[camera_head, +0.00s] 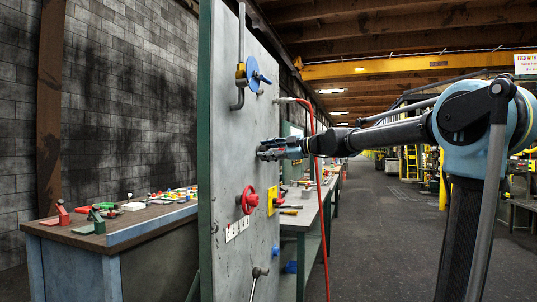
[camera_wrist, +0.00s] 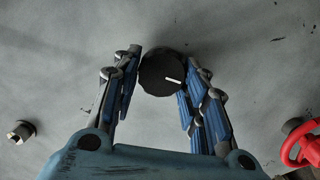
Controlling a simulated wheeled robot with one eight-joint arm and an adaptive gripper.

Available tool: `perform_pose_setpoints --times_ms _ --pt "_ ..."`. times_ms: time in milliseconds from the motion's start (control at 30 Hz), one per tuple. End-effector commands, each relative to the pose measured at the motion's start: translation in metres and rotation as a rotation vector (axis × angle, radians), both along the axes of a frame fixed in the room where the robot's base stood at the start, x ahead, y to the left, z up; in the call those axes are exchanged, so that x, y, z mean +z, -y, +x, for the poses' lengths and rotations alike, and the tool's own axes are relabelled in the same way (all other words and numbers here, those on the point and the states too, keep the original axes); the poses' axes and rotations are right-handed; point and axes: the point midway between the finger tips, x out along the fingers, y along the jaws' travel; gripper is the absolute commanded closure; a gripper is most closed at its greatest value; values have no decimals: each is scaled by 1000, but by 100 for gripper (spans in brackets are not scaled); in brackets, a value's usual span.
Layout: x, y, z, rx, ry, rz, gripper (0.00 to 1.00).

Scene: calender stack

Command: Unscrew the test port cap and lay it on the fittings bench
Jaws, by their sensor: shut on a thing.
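The test port cap is a round black knob with a white index line (camera_wrist: 160,73), seen on the grey panel in the wrist view. My gripper (camera_wrist: 163,84) has its blue-padded fingers on either side of the cap and is shut on it. In the head view my gripper (camera_head: 268,152) reaches to the face of the upright grey panel (camera_head: 225,120); the cap is hidden there by the fingers. I cannot tell how far the cap is turned. I cannot tell which surface is the fittings bench; a grey-topped bench (camera_head: 307,212) stands behind the panel to the right.
A red handwheel (camera_head: 248,200) sits on the panel below my gripper, and a blue valve handle (camera_head: 253,74) above. A metal hex fitting (camera_wrist: 20,131) is left of the gripper. A red hose (camera_head: 322,215) hangs by my arm. A cluttered wooden bench (camera_head: 70,232) stands left.

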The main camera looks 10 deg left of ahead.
Motion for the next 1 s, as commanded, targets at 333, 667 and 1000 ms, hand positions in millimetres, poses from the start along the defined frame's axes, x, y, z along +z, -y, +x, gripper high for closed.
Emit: perform_pose_setpoints --times_ms 333,667,1000 --pt "2 0 3 -6 39 -1 85" --pt "1 0 2 -6 212 -14 85" --pt "1 0 2 -5 234 -16 85"
